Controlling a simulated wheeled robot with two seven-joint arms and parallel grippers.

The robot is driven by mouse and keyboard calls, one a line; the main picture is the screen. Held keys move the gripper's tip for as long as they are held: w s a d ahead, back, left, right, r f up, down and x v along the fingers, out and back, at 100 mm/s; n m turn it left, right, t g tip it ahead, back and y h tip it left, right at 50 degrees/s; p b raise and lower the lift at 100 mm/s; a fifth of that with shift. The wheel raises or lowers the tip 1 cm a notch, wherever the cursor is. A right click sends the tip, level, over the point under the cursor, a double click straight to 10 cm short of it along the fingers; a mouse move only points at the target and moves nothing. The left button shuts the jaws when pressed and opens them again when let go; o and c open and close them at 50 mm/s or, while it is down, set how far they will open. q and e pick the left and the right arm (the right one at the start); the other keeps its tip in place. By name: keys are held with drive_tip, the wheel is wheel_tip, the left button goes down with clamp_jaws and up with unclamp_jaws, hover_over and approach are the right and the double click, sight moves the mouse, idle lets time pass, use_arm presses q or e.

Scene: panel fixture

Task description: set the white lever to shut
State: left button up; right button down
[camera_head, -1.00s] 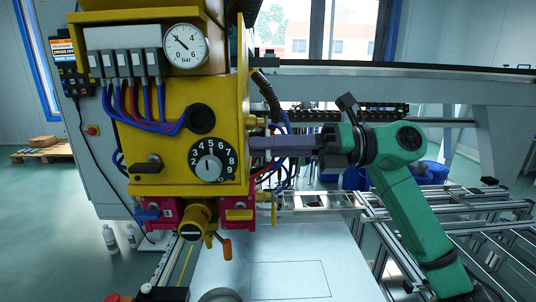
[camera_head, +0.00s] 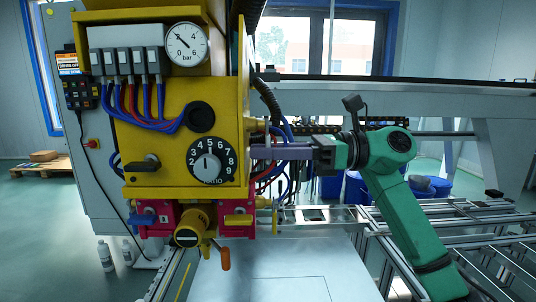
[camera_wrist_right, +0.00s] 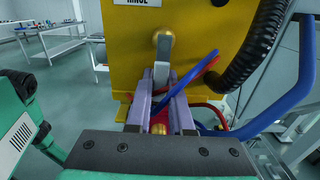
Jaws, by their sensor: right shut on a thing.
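The white lever (camera_wrist_right: 161,74) shows in the right wrist view on the side of the yellow panel box (camera_wrist_right: 125,55). It hangs from a brass pivot (camera_wrist_right: 164,42) and points down between my fingers. My right gripper (camera_wrist_right: 160,98) is shut on its lower part, one finger on each side, which hides the lever's end. In the head view my right gripper (camera_head: 262,151) reaches in from the right to the box's right side, just below the brass pivot (camera_head: 257,124). The lever is hardly visible there. My left gripper is not in view.
The box front has a pressure gauge (camera_head: 186,43), a numbered dial (camera_head: 207,167) and a black handle (camera_head: 142,163). An orange-handled valve (camera_head: 223,258) hangs below. Blue and red hoses (camera_wrist_right: 205,80) and a black corrugated hose (camera_wrist_right: 258,50) run close to my right gripper.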

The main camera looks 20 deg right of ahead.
idle(0.3)
drive_tip(key=c, duration=0.8)
unclamp_jaws()
drive_tip(key=shift+w, duration=0.1)
drive_tip(key=b+v, duration=0.1)
drive_tip(key=v, duration=1.3)
drive_tip(key=shift+d, duration=0.3)
